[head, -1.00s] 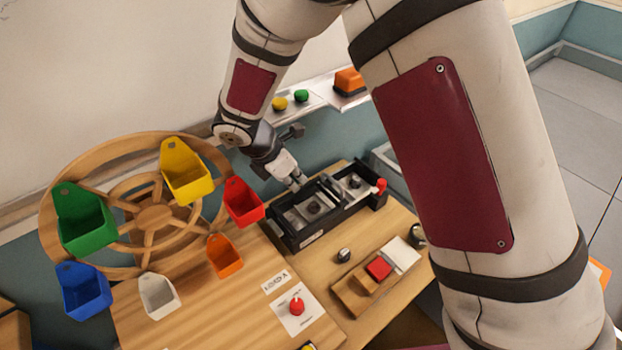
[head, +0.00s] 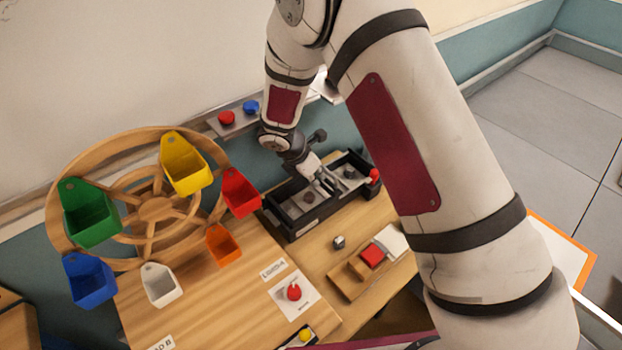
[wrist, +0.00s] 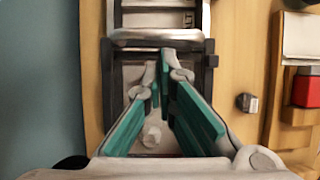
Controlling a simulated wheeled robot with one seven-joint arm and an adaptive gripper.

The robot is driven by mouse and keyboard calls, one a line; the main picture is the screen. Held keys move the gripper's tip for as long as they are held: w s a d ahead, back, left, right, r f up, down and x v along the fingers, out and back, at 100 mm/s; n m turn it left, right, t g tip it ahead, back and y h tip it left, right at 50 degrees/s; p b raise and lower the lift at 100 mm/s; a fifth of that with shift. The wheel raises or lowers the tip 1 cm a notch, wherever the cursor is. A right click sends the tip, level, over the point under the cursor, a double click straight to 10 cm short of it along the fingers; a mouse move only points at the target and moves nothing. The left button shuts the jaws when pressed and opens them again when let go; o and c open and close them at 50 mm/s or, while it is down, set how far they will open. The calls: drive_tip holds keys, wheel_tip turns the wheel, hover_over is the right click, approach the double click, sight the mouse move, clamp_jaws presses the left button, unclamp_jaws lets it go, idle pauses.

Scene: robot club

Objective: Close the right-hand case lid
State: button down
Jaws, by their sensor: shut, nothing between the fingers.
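A long black case (head: 291,235) with two bays stands at the back of the wooden table. A dark round piece (head: 308,196) sits in its left bay, and another (head: 349,173) shows in the right bay. My gripper (head: 330,186) is shut and empty, low over the case near the divider between the bays. In the wrist view my fingertips (wrist: 158,66) are just short of a grey crossbar (wrist: 160,38); I cannot tell whether they touch it. A pale panel (wrist: 160,19) lies beyond the bar. I cannot make out the right-hand lid's position clearly.
A red ball knob (head: 374,175) is at the case's right end. In front are a small metal knob (head: 338,242) and a wooden block holder (head: 345,282) with a red block (head: 371,256). A wooden wheel with coloured bins (head: 155,208) stands left.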

drive_tip(key=w+d+b, duration=0.2)
drive_tip(key=w+d, duration=0.2)
drive_tip(key=d, duration=0.2)
drive_tip(key=shift+w+d+b, duration=0.2)
drive_tip(key=shift+d+b, duration=0.1)
